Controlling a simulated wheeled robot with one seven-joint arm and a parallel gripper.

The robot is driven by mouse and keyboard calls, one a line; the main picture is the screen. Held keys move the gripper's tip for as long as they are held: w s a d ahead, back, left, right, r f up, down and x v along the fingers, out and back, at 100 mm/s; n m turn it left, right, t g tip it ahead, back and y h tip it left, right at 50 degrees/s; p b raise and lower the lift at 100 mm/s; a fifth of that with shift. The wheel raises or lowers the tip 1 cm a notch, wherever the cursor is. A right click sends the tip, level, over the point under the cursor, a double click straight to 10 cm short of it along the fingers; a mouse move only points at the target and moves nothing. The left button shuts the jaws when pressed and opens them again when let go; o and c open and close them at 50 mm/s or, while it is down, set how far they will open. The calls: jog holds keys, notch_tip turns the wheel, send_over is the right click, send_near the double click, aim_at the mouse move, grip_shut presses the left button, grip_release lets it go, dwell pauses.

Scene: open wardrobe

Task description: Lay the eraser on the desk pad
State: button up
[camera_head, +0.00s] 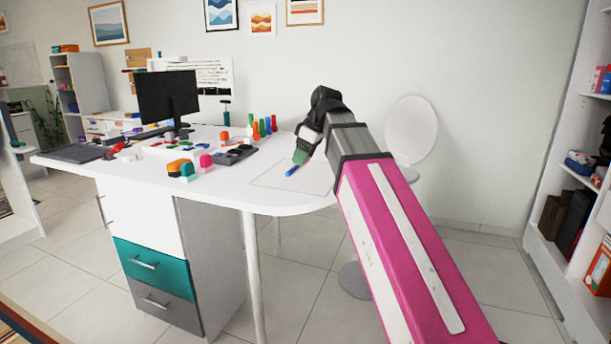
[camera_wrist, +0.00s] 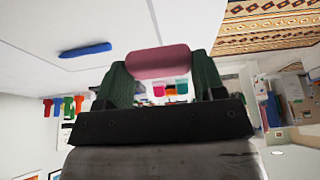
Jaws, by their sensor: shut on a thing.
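My gripper (camera_head: 301,157) is at the right end of the white desk, low over the desk pad. In the wrist view my gripper (camera_wrist: 160,70) is shut on a pink, rounded block, the eraser (camera_wrist: 158,61), held across its two green fingers. The eraser is hidden in the head view. The desk pad (camera_head: 312,181) is a pale, thin-outlined sheet on the desk's rounded end. A blue stick-like object (camera_head: 292,171) lies on it, beside my gripper, and also shows in the wrist view (camera_wrist: 85,49). I cannot tell whether the eraser touches the pad.
Orange, teal and pink blocks (camera_head: 187,169) stand left on the desk (camera_head: 235,194). A dark tray (camera_head: 234,155) and several coloured upright items (camera_head: 262,128) are nearer the pad. A monitor (camera_head: 167,97) stands behind. A white chair (camera_head: 412,128) is beyond my arm. The pad's front is clear.

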send_over(306, 181)
jog(key=d, duration=0.1)
jog(key=f, duration=0.6)
jog(key=shift+s+d+f, duration=0.1)
jog(key=shift+s+d, duration=0.05)
jog(key=shift+s, duration=0.25)
jog(key=shift+f, duration=2)
jog(key=shift+f, duration=0.1)
jog(key=o, duration=0.9)
jog(key=v, duration=1.2)
